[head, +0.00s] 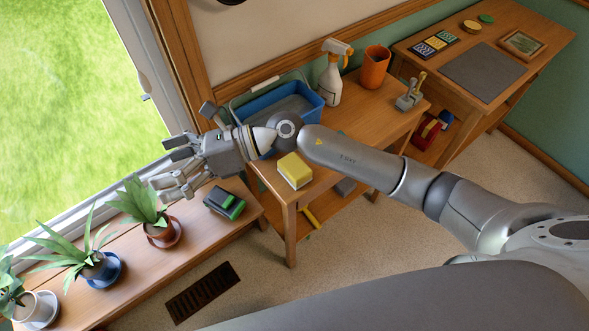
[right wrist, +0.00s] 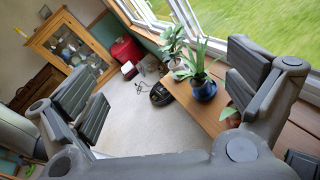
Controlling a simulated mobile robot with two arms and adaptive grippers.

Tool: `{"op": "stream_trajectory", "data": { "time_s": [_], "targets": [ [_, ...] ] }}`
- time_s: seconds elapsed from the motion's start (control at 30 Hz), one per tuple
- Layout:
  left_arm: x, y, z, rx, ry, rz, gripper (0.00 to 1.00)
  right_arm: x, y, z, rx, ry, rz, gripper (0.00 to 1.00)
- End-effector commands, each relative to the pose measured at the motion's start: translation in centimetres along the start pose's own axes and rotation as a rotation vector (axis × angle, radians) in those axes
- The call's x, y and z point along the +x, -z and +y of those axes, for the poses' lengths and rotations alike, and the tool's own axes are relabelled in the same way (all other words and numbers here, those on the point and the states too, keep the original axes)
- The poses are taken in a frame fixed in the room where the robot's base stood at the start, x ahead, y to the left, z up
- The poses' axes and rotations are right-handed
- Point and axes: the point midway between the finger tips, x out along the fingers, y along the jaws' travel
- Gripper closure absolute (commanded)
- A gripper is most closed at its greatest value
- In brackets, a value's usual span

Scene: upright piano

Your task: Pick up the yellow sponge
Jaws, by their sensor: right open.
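The yellow sponge (head: 295,168), with a pale lower layer, lies on the near left corner of the wooden table (head: 352,121) in the head view. My right arm passes just above and behind it. My right gripper (head: 172,166) is to the left of the sponge, over the windowsill shelf side, pointing left towards the window. Its fingers are spread and empty. In the right wrist view the open fingers (right wrist: 170,95) frame floor and shelf, and the sponge does not show there. My left gripper does not show.
A blue basin (head: 262,107), spray bottle (head: 331,80) and orange cup (head: 375,66) stand behind the sponge. Potted plants (head: 146,207) and a green-black object (head: 224,203) stand on the window shelf (head: 190,235). Carpet is clear in front.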

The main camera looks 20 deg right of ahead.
Motion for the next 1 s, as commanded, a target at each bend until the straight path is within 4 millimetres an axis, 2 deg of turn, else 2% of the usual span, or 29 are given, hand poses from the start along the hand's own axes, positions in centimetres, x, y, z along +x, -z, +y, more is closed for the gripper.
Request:
{"op": "stream_trajectory", "data": {
  "time_s": [0.07, 0.1, 0.17, 0.2, 0.27, 0.3, 0.4, 0.5, 0.63, 0.83, 1.0],
  "targets": [
    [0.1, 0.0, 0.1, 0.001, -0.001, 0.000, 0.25, -1.3, 3.9, -1.5, -0.200, -0.017, 0.266, 0.00],
    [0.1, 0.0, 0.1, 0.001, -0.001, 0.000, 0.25, -2.6, 6.0, -2.6, -0.288, -0.025, 0.405, 0.00],
    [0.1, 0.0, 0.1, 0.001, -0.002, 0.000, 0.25, -5.2, 8.5, -4.5, -0.400, -0.033, 0.610, 0.00],
    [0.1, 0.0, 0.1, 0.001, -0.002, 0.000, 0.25, -7.4, 9.8, -6.0, -0.461, -0.035, 0.743, 0.00],
    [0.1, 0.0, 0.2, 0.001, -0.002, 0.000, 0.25, -10.8, 11.1, -8.1, -0.532, -0.033, 0.926, 0.00],
    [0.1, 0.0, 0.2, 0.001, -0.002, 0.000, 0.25, -13.2, 11.6, -9.4, -0.565, -0.031, 1.036, 0.00],
    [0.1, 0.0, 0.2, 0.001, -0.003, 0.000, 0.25, -18.3, 11.8, -11.7, -0.612, -0.022, 1.258, 0.00],
    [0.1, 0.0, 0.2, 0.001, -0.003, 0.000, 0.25, -21.8, 11.5, -13.0, -0.625, -0.015, 1.399, 0.00],
    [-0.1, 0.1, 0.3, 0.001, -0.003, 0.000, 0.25, -23.6, 11.9, -13.7, -0.625, -0.013, 1.474, 0.00],
    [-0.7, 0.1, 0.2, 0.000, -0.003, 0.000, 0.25, -23.2, 14.8, -14.8, -0.623, -0.014, 1.478, 0.00],
    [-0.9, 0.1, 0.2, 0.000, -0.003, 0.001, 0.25, -23.0, 16.3, -15.4, -0.625, -0.013, 1.476, 0.00]
  ]
}}
